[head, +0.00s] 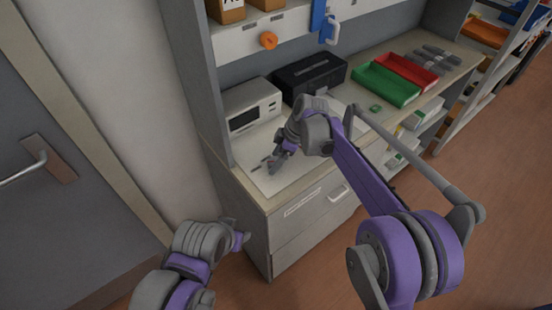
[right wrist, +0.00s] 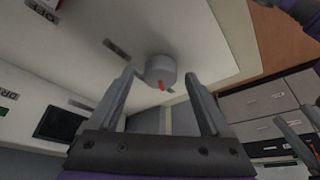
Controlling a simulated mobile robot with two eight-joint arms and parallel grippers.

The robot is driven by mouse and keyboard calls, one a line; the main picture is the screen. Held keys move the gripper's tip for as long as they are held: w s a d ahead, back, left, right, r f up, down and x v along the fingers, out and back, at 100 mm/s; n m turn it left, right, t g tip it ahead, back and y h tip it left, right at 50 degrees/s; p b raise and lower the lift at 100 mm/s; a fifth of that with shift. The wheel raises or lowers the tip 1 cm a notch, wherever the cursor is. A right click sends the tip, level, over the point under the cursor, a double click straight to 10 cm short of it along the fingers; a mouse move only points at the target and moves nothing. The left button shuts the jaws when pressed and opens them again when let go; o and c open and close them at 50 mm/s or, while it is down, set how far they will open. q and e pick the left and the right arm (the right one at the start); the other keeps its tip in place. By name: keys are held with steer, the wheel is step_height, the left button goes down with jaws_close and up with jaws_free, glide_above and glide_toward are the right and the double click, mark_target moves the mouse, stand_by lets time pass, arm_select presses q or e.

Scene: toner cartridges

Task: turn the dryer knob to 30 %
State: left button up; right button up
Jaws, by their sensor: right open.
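The knob (right wrist: 160,68) is a short grey cylinder with a red mark on its side, mounted on a pale flat panel (right wrist: 215,45). In the right wrist view it lies between the fingertips of my right gripper (right wrist: 159,78), which is open, with a gap on each side. In the head view my right gripper (head: 274,164) is low over the pale panel in front of the white dryer (head: 250,108); the knob cannot be made out there. The percent scale is not readable. My left gripper (head: 238,230) is in front of the cabinet, away from the knob; its opening is unclear.
Behind stand a black box-shaped machine (head: 310,75), a green tray (head: 386,84) and a red tray (head: 407,69). An orange knob (head: 268,40) and a blue-and-white handle (head: 325,22) are on the upper panel. Drawers (head: 318,218) lie below the counter.

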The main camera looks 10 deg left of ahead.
jaws_close()
stand_by(0.3)
